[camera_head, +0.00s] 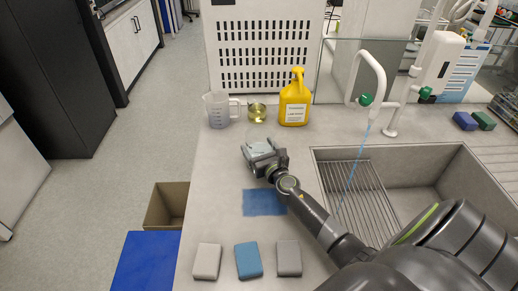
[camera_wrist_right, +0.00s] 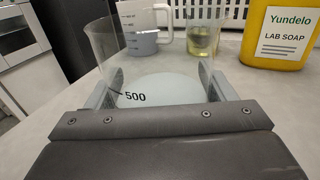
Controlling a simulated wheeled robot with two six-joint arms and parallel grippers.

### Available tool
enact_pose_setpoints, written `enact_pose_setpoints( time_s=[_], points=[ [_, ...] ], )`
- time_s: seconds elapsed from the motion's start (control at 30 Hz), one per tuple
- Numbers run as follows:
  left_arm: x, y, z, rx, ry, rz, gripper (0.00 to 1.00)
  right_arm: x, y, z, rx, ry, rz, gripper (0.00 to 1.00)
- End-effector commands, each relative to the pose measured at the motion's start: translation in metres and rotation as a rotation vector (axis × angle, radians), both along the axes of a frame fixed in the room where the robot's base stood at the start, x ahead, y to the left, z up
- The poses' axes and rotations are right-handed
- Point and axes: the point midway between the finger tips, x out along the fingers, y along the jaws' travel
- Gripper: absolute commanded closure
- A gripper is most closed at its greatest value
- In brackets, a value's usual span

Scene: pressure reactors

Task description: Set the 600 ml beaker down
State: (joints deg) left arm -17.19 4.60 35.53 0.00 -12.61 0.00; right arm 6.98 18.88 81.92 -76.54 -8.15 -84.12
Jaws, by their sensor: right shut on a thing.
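The clear glass beaker (camera_wrist_right: 155,72) is between my right gripper's fingers in the right wrist view, with a 500 mark on its wall. It looks about upright. In the head view it is a faint clear shape (camera_head: 260,147) on the counter's left part, in front of the jug and soap. My right gripper (camera_head: 263,154) is shut on it; its fingers also show on both sides of the glass in the wrist view (camera_wrist_right: 163,92). The beaker's base is hidden, so I cannot tell whether it touches the counter. My left gripper is not in view.
A measuring jug (camera_head: 217,110), a small beaker of yellow liquid (camera_head: 257,112) and a yellow soap bottle (camera_head: 295,103) stand behind. A blue cloth (camera_head: 264,202) and three sponge-like blocks (camera_head: 248,261) lie nearer. The sink (camera_head: 413,168) is right.

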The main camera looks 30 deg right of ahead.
Motion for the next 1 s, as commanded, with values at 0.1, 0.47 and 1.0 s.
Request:
enact_pose_setpoints(
  time_s=[0.1, 0.47, 1.0],
  points=[
    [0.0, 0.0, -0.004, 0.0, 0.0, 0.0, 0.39, 0.0, 0.0, -0.004, 0.0, 0.0, 0.0, 0.22],
    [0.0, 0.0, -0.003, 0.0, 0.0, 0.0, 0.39, 0.0, 0.0, -0.003, 0.0, 0.0, 0.0, 0.02],
    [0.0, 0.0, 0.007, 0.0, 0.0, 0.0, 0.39, -0.065, 0.01, -0.001, 0.0, 0.003, -0.001, 0.02]
  ],
)
